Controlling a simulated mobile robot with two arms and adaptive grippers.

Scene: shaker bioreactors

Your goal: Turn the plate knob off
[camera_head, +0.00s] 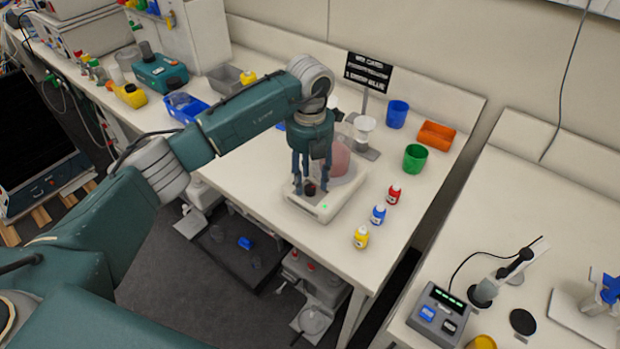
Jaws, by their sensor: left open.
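The plate (327,206) is a white stirrer-type unit on the middle table, with a small green light on its front face. A dark knob (310,188) shows at its front left. A round pinkish flask (339,160) stands on the plate, partly hidden behind my gripper. My left gripper (304,187) points down with its open fingers on either side of the knob. Whether the fingers touch the knob cannot be told. My right gripper is not in view.
Green and blue cups (414,158), an orange bin (436,135) and a black sign (368,73) are behind. A gap separates the right-hand table (560,215).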

